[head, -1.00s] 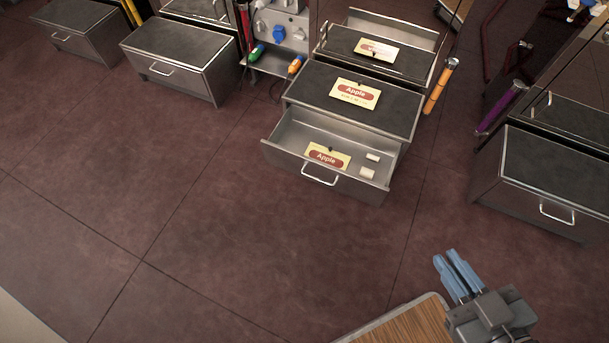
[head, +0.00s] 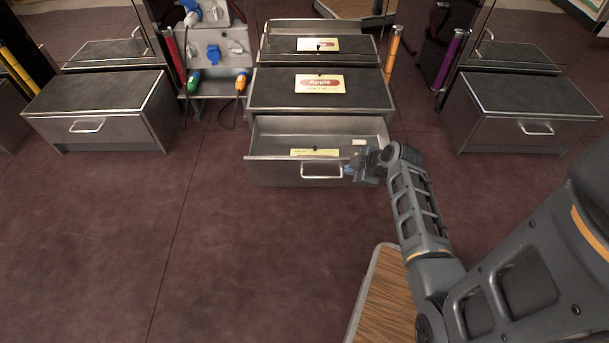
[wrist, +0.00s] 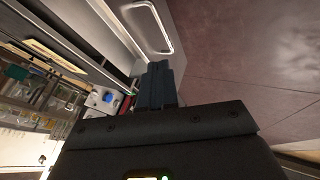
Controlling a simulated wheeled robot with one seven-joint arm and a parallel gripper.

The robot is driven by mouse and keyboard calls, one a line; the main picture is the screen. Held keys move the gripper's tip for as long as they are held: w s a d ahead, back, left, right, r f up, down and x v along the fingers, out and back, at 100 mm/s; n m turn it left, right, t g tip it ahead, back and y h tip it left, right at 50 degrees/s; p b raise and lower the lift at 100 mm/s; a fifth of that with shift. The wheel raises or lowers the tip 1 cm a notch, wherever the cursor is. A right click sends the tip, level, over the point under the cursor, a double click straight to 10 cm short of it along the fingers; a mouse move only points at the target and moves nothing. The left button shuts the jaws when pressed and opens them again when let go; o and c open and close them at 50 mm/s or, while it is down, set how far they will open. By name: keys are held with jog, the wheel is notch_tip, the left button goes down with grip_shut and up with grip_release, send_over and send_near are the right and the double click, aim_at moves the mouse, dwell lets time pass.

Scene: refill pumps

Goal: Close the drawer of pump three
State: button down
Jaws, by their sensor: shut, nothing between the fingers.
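The open drawer (head: 268,172) is a grey metal one, pulled out from the low cabinet with a dark top (head: 270,88) in the middle of the head view. It has a bar handle (head: 321,176) on its front, which also shows in the wrist view (wrist: 166,38). A card (head: 300,152) and a small white block (head: 359,142) lie inside. My gripper (head: 349,171) is shut and empty at the drawer front, by the handle's right end. Its blue fingers (wrist: 158,85) point toward the handle in the wrist view. I cannot tell whether they touch the drawer.
Similar cabinets with shut drawers stand at left (head: 85,128) and right (head: 535,128). Mirror-like panels behind reflect the scene. The floor in front is clear.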

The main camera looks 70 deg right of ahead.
jog(key=b, duration=0.5)
send_near(326, 164)
notch_tip(326, 164, down, 4)
jog(key=a, duration=0.2)
jog(key=shift+w+d+r+b, duration=0.1)
jog(key=shift+w+d+b, duration=0.15)
jog(key=shift+w+d, duration=0.5)
jog(key=shift+w+d+b, duration=0.2)
jog(key=shift+w+d, duration=0.2)
jog(key=shift+d, duration=0.55)
jog(key=shift+r, duration=0.1)
